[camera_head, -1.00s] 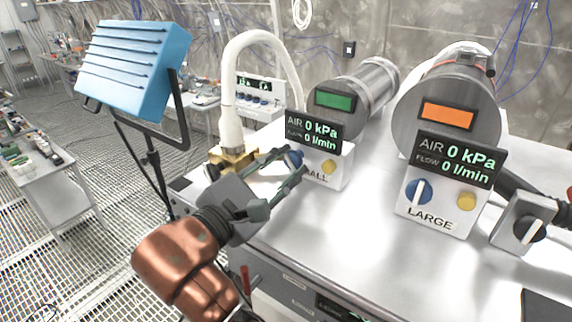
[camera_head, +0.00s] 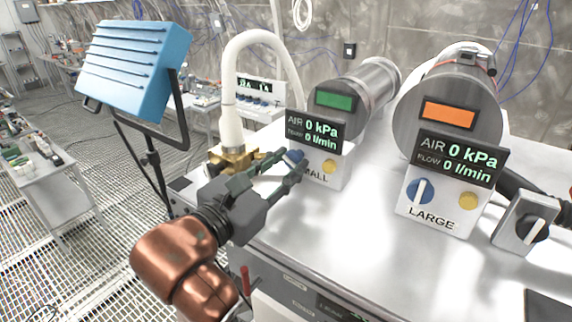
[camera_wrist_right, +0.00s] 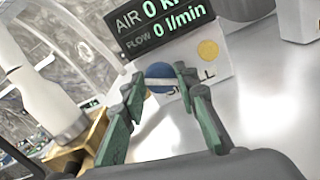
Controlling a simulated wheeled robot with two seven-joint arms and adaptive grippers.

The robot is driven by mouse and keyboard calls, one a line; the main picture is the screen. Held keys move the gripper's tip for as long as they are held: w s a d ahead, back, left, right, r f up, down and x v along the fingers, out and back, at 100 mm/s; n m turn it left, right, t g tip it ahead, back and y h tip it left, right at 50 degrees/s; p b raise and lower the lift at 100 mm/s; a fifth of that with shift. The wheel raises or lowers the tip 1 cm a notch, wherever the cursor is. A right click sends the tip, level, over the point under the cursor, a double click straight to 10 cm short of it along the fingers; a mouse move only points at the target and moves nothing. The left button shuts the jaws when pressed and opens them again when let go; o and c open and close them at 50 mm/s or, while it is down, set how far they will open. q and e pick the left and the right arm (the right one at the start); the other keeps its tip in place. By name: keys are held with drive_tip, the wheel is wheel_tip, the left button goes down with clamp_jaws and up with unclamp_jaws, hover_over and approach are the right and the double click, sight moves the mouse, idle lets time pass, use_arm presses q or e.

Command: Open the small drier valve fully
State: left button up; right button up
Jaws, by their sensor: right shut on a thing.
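The small drier's panel (camera_head: 325,172) stands on the steel bench below a green-labelled cylinder. Its valve is a round blue knob (camera_head: 293,155) with a white bar handle, largely hidden by my fingers in the head view. In the right wrist view the blue knob (camera_wrist_right: 158,71) and its white handle (camera_wrist_right: 160,84) sit between my fingertips. My right gripper (camera_head: 291,163) is shut on the handle, which lies roughly level across the knob in the wrist view. The display (camera_head: 313,132) above reads AIR 0 kPa and FLOW 0 l/min. My left gripper is not in view.
A yellow button (camera_head: 329,167) is just right of the knob. A white hose on a brass fitting (camera_head: 232,157) stands close left of my fingers. The large drier's panel (camera_head: 432,215) is further right, with clear bench top between.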

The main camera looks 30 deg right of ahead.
drive_tip(key=shift+n, duration=0.6)
drive_tip(key=o, duration=1.2)
drive_tip(key=shift+c, duration=0.2)
drive_tip(key=v, duration=1.2)
drive_tip(key=shift+f, duration=0.1)
